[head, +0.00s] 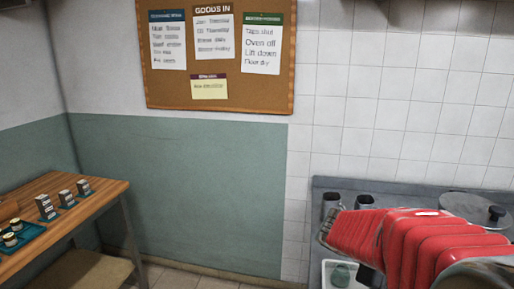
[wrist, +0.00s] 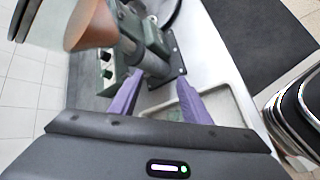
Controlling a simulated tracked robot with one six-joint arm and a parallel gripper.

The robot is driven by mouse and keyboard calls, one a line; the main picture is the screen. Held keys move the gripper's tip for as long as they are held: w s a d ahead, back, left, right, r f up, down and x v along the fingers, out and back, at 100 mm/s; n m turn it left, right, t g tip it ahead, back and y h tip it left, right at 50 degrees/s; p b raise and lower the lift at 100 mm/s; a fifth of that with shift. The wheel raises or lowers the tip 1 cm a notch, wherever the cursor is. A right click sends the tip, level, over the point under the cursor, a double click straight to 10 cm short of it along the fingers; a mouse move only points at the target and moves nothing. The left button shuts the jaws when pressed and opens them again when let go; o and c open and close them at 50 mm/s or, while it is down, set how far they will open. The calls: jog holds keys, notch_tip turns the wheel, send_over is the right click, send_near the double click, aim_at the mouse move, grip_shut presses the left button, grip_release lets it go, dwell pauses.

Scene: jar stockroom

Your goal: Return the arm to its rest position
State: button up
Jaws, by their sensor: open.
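In the wrist view my gripper (wrist: 158,82) shows two purple fingers spread apart, with nothing held between them. I cannot tell how far the fingertips are from the machine. In the head view my red ribbed arm reaches in at the lower right, and the gripper itself is not visible there.
A pale shallow tray (wrist: 228,105) lies beyond the right finger. The head view shows a wooden table (head: 100,196) with small jars and label cards at left, a metal worktop with a round lid (head: 470,207) at right, and a cork board (head: 215,92) on the wall.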

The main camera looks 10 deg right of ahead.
jog(key=s+a+r+m+t+y, duration=0.1)
jog(key=s+a+y, duration=0.4)
jog(key=a, duration=0.7)
jog(key=s+a+r+m+t+y, duration=0.1)
jog(key=s+a+m+t+y, duration=0.3)
jog(key=a, duration=0.9)
jog(key=shift+s+r+m+t+y, duration=0.25)
jog(key=shift+s+m+y, duration=0.35)
jog(key=shift+s+m, duration=0.6)
jog(key=shift+d, duration=0.1)
